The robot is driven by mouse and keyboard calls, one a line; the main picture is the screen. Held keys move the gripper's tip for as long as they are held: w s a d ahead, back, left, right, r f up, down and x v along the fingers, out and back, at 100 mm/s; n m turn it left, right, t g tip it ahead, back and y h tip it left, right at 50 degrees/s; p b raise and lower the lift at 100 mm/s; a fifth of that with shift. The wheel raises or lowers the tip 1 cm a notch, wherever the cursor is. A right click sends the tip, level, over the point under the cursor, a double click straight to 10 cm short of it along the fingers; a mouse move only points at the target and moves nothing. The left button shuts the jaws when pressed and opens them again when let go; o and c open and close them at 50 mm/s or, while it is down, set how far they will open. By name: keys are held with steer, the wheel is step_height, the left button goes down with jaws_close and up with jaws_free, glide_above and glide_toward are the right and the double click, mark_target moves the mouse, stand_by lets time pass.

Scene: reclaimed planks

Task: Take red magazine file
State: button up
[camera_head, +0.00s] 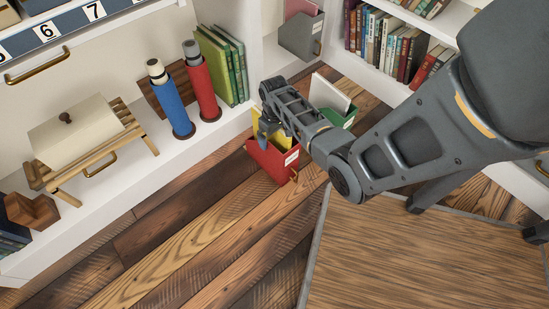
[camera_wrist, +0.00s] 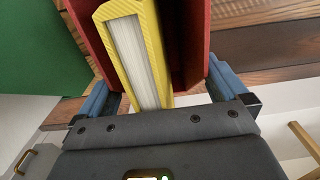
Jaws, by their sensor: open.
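The red magazine file (camera_head: 272,163) stands on the plank floor in front of the white shelf, with a yellow book (camera_head: 270,128) inside. In the wrist view the red file (camera_wrist: 205,35) fills the upper middle, and the yellow-covered book (camera_wrist: 150,50) shows its white page edges. My gripper (camera_head: 266,130) is over the top of the red file. Its blue fingers are spread wide in the wrist view (camera_wrist: 162,80), one at each side of the file. I cannot tell whether they touch it. My arm hides part of the file's surroundings.
A green magazine file (camera_head: 335,115) with a white book stands right of the red one, close to my arm. A grey file (camera_head: 301,35) is on the shelf behind. Red and blue cylinders and green books line the left shelf. Plank floor at lower left is clear.

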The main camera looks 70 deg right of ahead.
steer(key=shift+r, duration=0.1)
steer(key=shift+c, duration=0.2)
steer(key=c, duration=1.3)
steer(key=shift+r, duration=0.1)
